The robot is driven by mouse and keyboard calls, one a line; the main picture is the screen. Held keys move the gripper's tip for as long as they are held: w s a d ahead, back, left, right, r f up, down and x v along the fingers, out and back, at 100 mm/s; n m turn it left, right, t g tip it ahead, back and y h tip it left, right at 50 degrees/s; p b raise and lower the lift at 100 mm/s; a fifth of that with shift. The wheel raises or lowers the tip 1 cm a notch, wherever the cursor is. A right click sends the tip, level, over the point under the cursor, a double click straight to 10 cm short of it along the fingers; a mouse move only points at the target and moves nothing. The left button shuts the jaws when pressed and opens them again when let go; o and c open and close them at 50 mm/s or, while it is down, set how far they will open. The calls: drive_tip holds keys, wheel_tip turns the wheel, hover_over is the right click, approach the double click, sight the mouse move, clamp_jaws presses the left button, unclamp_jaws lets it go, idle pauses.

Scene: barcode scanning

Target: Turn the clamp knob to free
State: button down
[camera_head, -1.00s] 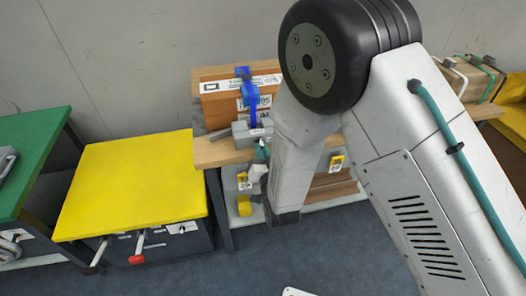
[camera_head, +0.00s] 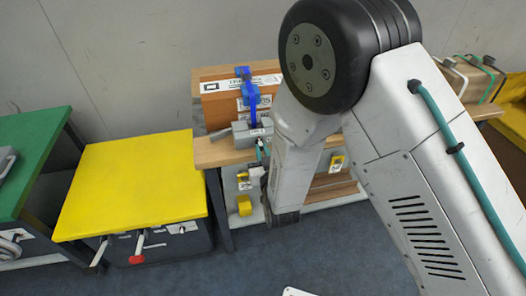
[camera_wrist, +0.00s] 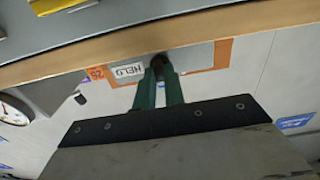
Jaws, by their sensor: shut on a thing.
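The blue clamp (camera_head: 248,92) stands against the front of an orange-brown box, over a grey block (camera_head: 246,134) at the bench's edge. My gripper (camera_head: 262,151) is at the front edge of the wooden bench, partly hidden behind my arm in the head view. In the wrist view my gripper (camera_wrist: 160,78) has its green fingers closed around a small dark knob (camera_wrist: 160,61). The knob's far side is hidden by the fingers. Beside it is a white label (camera_wrist: 127,71) that seems to read HELD, on a grey plate with an orange border (camera_wrist: 224,52).
A yellow-topped bench (camera_head: 135,185) with handles below stands to the left, and a green-topped bench (camera_head: 35,150) further left. The wooden bench top (camera_head: 215,152) holds the box (camera_head: 222,108). Open floor (camera_head: 190,270) lies in front.

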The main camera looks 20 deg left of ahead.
drive_tip(key=shift+d+f, duration=0.1)
drive_tip(key=c, duration=1.8)
unclamp_jaws()
drive_tip(key=shift+o, duration=0.2)
drive_tip(key=v, duration=0.7)
drive_tip(key=shift+s, duration=0.35)
drive_tip(key=shift+d, duration=0.15)
